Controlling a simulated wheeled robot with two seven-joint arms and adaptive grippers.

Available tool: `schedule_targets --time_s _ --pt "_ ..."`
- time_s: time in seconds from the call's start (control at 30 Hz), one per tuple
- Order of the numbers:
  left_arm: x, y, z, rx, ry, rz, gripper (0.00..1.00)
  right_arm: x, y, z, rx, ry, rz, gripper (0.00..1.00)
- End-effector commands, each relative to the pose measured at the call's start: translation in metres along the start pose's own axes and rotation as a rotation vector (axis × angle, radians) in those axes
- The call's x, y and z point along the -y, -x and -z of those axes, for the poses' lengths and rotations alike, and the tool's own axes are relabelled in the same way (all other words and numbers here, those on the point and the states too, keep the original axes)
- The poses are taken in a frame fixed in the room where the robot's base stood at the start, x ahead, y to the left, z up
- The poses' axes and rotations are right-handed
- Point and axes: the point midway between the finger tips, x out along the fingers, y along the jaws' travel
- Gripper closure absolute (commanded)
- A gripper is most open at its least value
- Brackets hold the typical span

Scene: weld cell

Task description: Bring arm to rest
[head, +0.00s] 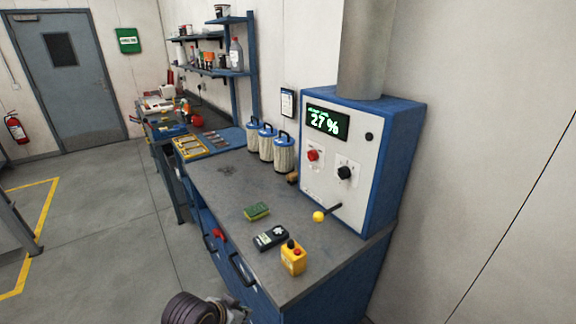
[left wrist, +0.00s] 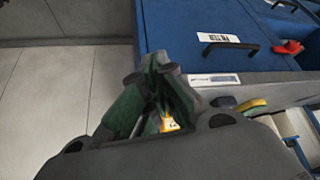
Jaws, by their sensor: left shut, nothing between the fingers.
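My left gripper (left wrist: 155,68) shows in the left wrist view, with its dark green and grey fingers together and nothing held between them. It is in front of a blue cabinet (left wrist: 175,30) and over the grey floor, apart from the cabinet as far as I can tell. In the head view only a dark, rounded part of my own arm shows at the bottom edge; the fingertips cannot be made out there. My right gripper is in neither view.
The workbench (head: 205,182) carries a green-yellow sponge (head: 257,211), a dark handheld device (head: 271,238), a yellow control box (head: 293,258), several filter canisters (head: 284,155) and a blue-white machine (head: 340,185) reading 27 %. Black drawer handles (left wrist: 228,45) project from its front. Floor at left is open.

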Motion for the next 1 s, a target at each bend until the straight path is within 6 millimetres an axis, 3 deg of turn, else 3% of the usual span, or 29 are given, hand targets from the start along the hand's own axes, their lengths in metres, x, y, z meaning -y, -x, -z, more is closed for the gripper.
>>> schedule_targets --time_s 0.2,0.4,0.93,1.0 --pt "0.015 0.01 -0.049 0.083 0.126 0.057 1.0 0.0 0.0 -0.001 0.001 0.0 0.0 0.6" --pt "0.025 0.019 -0.085 0.145 0.211 0.107 1.0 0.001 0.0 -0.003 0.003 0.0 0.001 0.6" --pt "0.039 0.037 -0.136 0.236 0.325 0.183 1.0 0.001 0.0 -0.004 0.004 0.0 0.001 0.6" --pt "0.039 0.03 -0.137 0.238 0.323 0.181 1.0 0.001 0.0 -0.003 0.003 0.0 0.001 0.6"
